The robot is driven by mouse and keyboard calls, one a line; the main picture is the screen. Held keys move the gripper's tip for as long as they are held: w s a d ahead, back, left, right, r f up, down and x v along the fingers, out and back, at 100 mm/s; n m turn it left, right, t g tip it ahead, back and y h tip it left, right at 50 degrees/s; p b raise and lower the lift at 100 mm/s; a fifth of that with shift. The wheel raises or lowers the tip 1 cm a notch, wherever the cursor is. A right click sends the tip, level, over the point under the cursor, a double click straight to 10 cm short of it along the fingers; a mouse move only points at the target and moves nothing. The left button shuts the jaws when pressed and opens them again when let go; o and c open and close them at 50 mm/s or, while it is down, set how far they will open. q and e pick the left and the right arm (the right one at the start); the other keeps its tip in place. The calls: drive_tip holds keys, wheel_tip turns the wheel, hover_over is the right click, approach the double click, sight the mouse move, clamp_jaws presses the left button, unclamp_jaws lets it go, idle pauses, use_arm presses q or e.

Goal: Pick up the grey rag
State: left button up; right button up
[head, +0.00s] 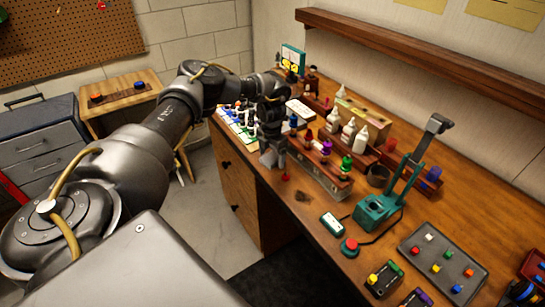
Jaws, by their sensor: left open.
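My left gripper (272,156) is over the left front part of the wooden workbench (480,215), in front of the rack of bottles. Its jaws are open, and I see nothing held in them. I cannot make out a grey rag for sure; it may be hidden behind my left gripper and forearm. My right gripper is not in view.
A bottle rack (322,180) stands close to the right of my gripper. A teal stand (380,212), a red button (349,247) and a grey tray of coloured pieces (428,262) are farther right. A wooden shelf (420,55) runs along the wall.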

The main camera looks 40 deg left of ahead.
use_arm(q)
drive_tip(key=c, duration=1.1)
drive_tip(key=shift+o, duration=0.2)
drive_tip(key=shift+r, duration=0.1)
drive_tip(key=shift+w+r+b, duration=0.1)
drive_tip(key=shift+r+b, duration=0.4)
drive_tip(key=shift+b, duration=0.05)
drive_tip(key=s+d+r+b, duration=0.3)
drive_tip(key=s+d+r, duration=0.6)
drive_tip(key=r, duration=0.3)
drive_tip(key=shift+s+d, duration=0.35)
drive_tip(key=shift+s, duration=0.3)
